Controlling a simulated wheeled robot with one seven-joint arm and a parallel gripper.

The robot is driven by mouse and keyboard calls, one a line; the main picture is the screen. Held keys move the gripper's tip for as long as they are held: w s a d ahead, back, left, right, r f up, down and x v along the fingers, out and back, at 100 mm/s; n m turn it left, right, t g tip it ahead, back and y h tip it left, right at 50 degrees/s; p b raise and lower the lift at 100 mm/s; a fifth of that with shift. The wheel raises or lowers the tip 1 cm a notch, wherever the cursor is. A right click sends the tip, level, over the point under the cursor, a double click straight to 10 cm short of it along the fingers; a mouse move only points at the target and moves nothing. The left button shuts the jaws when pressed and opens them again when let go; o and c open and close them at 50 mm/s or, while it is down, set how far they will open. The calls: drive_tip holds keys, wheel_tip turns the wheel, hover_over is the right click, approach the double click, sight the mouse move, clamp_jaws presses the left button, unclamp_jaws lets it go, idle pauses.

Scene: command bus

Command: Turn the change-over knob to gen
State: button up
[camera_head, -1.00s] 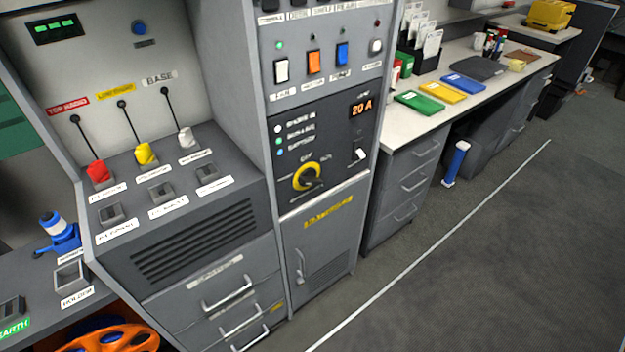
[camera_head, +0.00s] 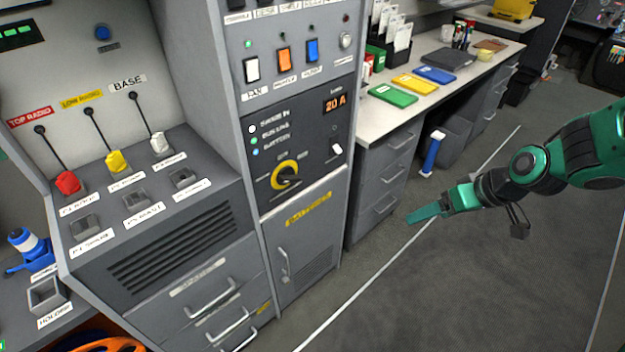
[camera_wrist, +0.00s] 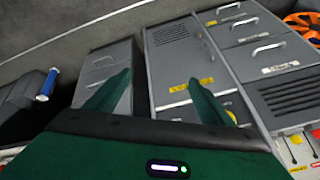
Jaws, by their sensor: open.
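My gripper (camera_head: 413,215) is to the right of the cabinet, in the air over the floor, well apart from the knob. In the wrist view my gripper (camera_wrist: 160,95) shows two green fingers spread apart with nothing between them.
A small switch (camera_head: 336,148) and a 20 A display (camera_head: 335,102) share the panel. The cabinet door handle (camera_head: 284,265) sticks out below. A desk (camera_head: 400,125) with coloured folders stands behind. A blue-and-white cylinder (camera_head: 433,153) stands on the floor. Floor in front is free.

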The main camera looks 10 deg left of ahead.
drive_tip(key=a+f+n+y, duration=0.15)
drive_tip(key=a+y, duration=0.25)
drive_tip(key=a, duration=1)
drive_tip(key=t+y, duration=0.2)
drive_tip(key=y, duration=0.2)
approach(294, 180)
drive_tip(key=shift+m, duration=0.25)
drive_tip(key=x, duration=0.9)
drive_tip(key=shift+a+r, duration=0.1)
drive_tip(key=shift+a, duration=0.05)
drive_tip(key=c, duration=1)
